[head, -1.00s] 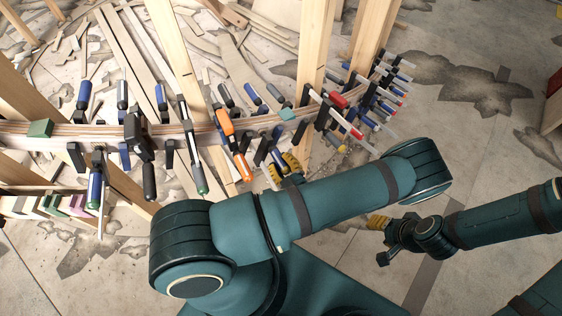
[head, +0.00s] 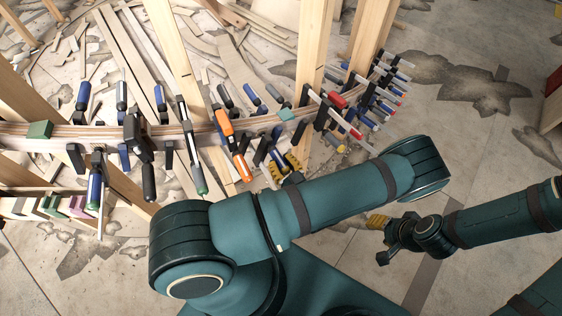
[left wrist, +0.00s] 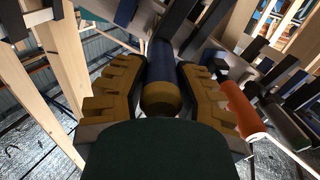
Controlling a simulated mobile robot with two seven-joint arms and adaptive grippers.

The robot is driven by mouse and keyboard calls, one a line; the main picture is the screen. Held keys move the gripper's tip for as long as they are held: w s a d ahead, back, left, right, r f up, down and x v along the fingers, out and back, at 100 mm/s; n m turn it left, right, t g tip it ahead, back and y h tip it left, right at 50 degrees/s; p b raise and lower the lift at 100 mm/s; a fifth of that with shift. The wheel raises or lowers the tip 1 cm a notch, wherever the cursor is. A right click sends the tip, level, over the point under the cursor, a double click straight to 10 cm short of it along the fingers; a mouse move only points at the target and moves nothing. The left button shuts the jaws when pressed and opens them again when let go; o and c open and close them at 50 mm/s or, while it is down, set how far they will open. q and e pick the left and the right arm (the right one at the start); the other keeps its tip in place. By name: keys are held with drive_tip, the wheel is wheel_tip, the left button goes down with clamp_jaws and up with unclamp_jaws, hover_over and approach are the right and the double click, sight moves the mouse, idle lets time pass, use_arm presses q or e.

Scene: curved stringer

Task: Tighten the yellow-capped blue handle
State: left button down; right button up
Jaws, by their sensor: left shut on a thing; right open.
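In the left wrist view, the blue handle with a yellow cap (left wrist: 160,95) stands between the two yellow ridged fingers of my left gripper (left wrist: 162,92), which is shut on it. In the head view, my left gripper (head: 287,167) is partly hidden behind my own arm, at the lower edge of the curved stringer, just right of the orange clamp. The held handle is hardly visible there. My right gripper (head: 383,238) hangs at the lower right, over bare floor, open and empty, away from the clamps.
The curved wooden stringer (head: 60,140) crosses the view with several clamps along it. An orange clamp (head: 232,140) sits close to my left gripper; its handle also shows in the left wrist view (left wrist: 243,108). Upright wooden posts (head: 312,60) stand behind.

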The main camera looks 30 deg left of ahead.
use_arm(q)
drive_tip(key=shift+a+r, duration=0.1)
drive_tip(key=c, duration=0.7)
unclamp_jaws()
drive_tip(key=v, duration=0.7)
drive_tip(key=shift+s+d, duration=0.1)
drive_tip(key=shift+d, duration=0.2)
drive_tip(key=shift+d, duration=0.1)
